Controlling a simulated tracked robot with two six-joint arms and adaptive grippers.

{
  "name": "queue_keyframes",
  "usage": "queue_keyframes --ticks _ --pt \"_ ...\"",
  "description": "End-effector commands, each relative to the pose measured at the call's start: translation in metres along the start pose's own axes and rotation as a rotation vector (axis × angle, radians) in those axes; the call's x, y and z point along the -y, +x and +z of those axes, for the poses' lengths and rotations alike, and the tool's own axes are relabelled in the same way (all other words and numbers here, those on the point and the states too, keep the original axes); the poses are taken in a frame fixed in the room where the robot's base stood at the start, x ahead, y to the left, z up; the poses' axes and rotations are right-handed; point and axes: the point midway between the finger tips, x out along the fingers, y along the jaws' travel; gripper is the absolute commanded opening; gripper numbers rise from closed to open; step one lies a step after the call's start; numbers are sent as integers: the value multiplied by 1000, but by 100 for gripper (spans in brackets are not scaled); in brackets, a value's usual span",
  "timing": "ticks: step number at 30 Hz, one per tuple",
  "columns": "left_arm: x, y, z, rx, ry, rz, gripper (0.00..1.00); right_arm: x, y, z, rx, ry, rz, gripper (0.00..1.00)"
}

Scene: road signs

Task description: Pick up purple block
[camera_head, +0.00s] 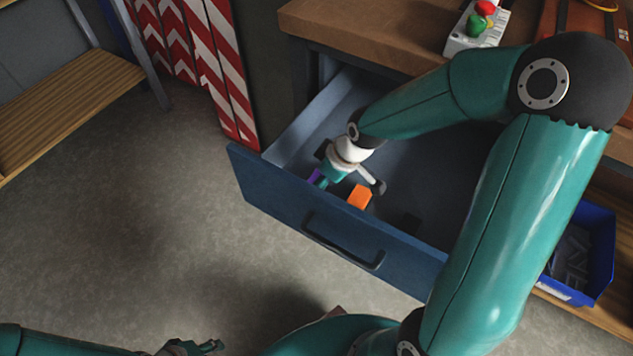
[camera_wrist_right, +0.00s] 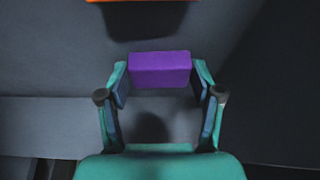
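The purple block (camera_wrist_right: 160,70) lies in the open drawer (camera_head: 411,240). It sits between the fingertips of my right gripper (camera_wrist_right: 160,82) in the wrist view, one finger on each side. The fingers are spread wide and very close to the block's ends; I cannot tell whether they touch. In the head view my right gripper (camera_head: 321,181) reaches down into the drawer and hides most of the purple block (camera_head: 314,175). My left gripper (camera_head: 205,347) is low at the bottom edge, away from the drawer, and its opening is unclear.
An orange block (camera_head: 360,196) lies in the drawer close to my right gripper. A dark item (camera_head: 411,222) is farther right inside. The drawer walls surround my gripper. A wooden worktop (camera_head: 370,35) is above the drawer, and a blue bin (camera_head: 583,255) stands at right.

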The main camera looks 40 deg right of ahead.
Motion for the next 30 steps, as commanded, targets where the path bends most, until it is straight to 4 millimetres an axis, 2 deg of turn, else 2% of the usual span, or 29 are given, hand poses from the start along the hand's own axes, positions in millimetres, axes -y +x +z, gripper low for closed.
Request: queue_keyframes --ticks 1,6,14,20,26,30 --pt "0 0 0 0 0 0 40 0 0 0 0 0 0 52" --pt "0 0 0 0 0 0 40 0 0 0 0 0 0 23" --pt "0 0 0 0 0 0 40 0 -1 -1 -1 0 1 22" --pt "-1 -3 0 0 0 0 40 0 -10 -5 -2 0 2 22" --pt "-4 -11 0 0 0 0 40 -1 -35 -16 -5 -1 3 22" --pt "-7 -20 0 0 0 0 40 -1 -67 -29 -7 -3 4 22"
